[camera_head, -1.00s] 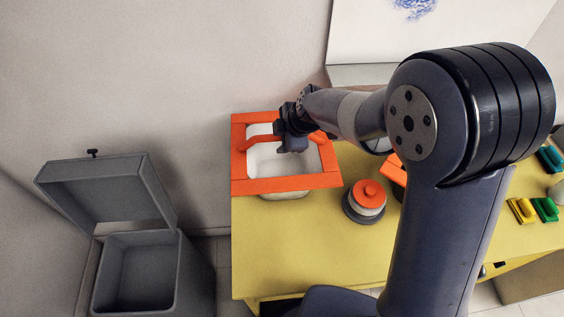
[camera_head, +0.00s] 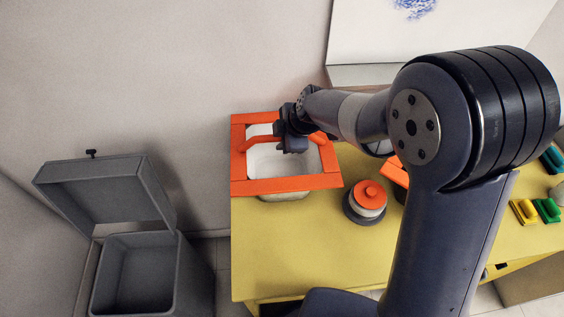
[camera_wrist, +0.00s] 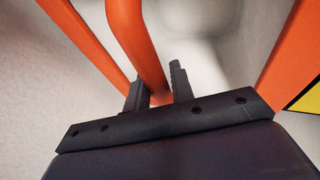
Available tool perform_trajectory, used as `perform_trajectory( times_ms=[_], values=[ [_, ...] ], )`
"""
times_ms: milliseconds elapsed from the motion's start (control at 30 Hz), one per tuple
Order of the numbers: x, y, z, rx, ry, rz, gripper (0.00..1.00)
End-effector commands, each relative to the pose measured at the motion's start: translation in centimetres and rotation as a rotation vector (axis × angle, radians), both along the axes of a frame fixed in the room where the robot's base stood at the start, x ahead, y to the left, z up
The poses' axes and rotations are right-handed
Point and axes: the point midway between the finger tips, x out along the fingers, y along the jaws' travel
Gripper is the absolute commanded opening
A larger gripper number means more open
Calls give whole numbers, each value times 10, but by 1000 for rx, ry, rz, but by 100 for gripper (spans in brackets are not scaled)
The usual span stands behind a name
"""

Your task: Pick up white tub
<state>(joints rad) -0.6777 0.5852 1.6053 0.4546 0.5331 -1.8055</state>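The white tub (camera_head: 268,160) has a wide square orange rim (camera_head: 285,184) and an orange handle (camera_head: 262,141) arching over its opening. It is at the left end of the yellow table in the head view. My gripper (camera_head: 291,143) is over the tub's opening. In the wrist view the orange handle (camera_wrist: 141,45) runs between the two dark fingers of my gripper (camera_wrist: 158,88), which lie close against it on both sides. The fingertips are partly hidden in the head view. White tub inside (camera_wrist: 205,45) shows behind the fingers.
A grey open-lidded bin (camera_head: 133,275) stands left of the yellow table (camera_head: 290,245). An orange-topped round button (camera_head: 368,196) is right of the tub, with another orange object (camera_head: 395,173) beside it. Yellow (camera_head: 523,211) and green (camera_head: 546,209) pieces lie far right.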

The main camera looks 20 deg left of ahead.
Motion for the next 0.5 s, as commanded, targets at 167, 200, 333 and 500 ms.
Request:
perform_trajectory(
  times_ms=[167,200,333,500],
  values=[
    [0,0,0,-1,1,0,8],
    [0,0,0,-1,1,0,5],
    [0,0,0,-1,1,0,0],
    [0,0,-1,-1,2,1,0]
  ],
)
